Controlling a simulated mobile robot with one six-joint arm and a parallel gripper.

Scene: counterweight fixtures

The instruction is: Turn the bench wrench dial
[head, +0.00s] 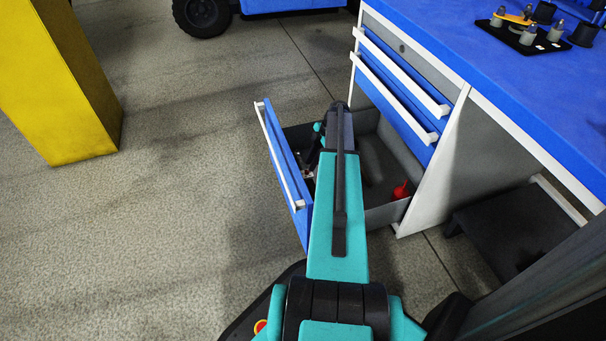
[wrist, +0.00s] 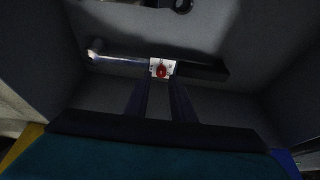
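The wrench (wrist: 115,60) lies across the drawer floor in the wrist view, with a shiny head at left and a dark handle at right. Its dial, a red knob (wrist: 161,71) on a small white plate, sits mid-shaft. My gripper (wrist: 162,84) points down into the drawer. Its two dark fingers are apart, with the tips just below the dial in the picture and the knob lined up between them. I cannot tell whether they touch it. In the head view my arm hides the wrench and most of the gripper.
The open blue-fronted drawer (head: 281,165) surrounds my gripper with its walls. A red object (head: 401,190) lies at its right side. Closed drawers (head: 395,95) and the blue bench top (head: 480,65) are above right. A yellow block (head: 60,90) stands left; the floor between is clear.

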